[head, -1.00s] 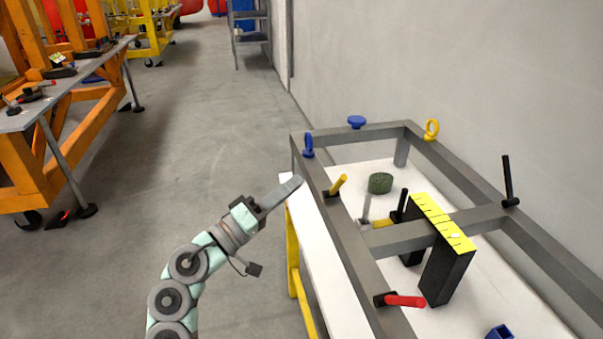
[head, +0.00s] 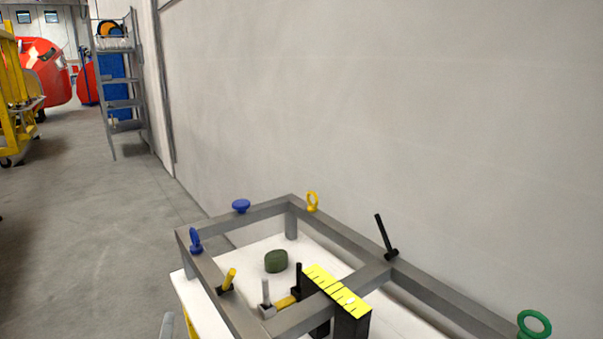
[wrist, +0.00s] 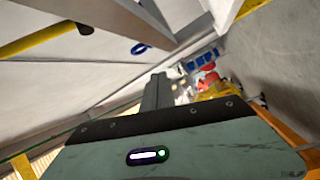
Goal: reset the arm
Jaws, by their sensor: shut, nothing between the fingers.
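My gripper (wrist: 156,92) shows in the wrist view as grey fingers closed together beyond the dark bracket, with nothing held. In the head view only a grey tip (head: 167,327) shows at the bottom edge, left of the white table, and the rest of my arm is out of frame. The grey metal frame (head: 260,212) stands on the white table (head: 205,305). The gripper tip appears apart from both.
The frame carries a blue knob (head: 241,206), a blue eyebolt (head: 195,240), a yellow eyebolt (head: 312,201), a green ring (head: 534,324) and several handles. A pale wall (head: 400,100) stands close behind. Open floor (head: 90,260) lies left; a grey ladder rack (head: 120,95) stands farther back.

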